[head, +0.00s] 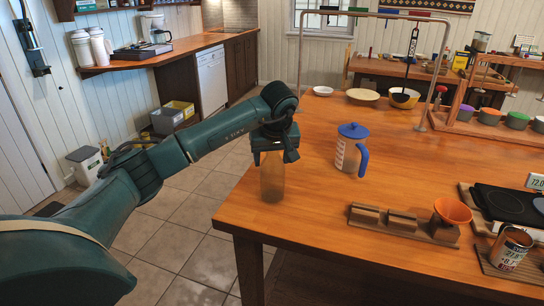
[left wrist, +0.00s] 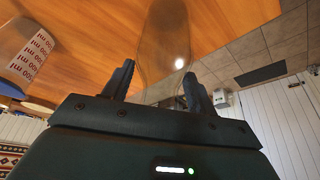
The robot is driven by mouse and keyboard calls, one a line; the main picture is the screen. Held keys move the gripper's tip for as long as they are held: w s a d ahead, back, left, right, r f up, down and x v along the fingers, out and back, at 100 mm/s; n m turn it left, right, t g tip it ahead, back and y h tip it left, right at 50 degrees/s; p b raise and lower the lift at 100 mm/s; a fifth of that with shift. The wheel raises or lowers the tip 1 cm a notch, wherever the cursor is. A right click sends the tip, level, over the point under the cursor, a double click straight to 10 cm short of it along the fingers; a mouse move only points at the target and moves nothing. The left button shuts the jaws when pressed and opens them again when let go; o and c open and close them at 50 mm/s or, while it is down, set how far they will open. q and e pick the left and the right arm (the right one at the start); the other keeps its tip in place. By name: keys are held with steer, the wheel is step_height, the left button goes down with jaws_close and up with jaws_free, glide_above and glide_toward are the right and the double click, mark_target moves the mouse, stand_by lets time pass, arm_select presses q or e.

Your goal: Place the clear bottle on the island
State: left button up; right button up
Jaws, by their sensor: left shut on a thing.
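The clear bottle (head: 272,180) is upright, see-through and slightly brownish, over the near left corner of the wooden island (head: 310,218). My left gripper (head: 273,153) is above it, shut on its upper part. In the left wrist view the bottle (left wrist: 166,42) runs out from between the two dark fingers (left wrist: 158,84), with the island's wood (left wrist: 100,28) behind it. I cannot tell whether the bottle's base touches the island top or hangs just above it. My right gripper is not in view.
A measuring jug with a blue lid (head: 350,150) stands right of the bottle. A wooden holder (head: 403,223) with an orange funnel (head: 452,211) lies at the front, and a can (head: 511,248) is further right. Bowls sit at the back under a metal rail. Wood around the bottle is clear.

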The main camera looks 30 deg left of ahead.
arm_select(q)
steer(key=shift+f, duration=0.15)
steer(key=o, duration=1.6)
steer(key=shift+c, duration=0.2)
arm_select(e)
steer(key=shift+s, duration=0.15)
arm_select(q)
steer(key=shift+r, duration=0.25)
steer(key=v, duration=1.2)
steer(key=shift+b, duration=0.45)
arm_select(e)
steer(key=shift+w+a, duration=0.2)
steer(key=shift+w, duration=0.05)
arm_select(q)
steer(key=shift+d+f, duration=0.1)
steer(key=shift+f, duration=0.05)
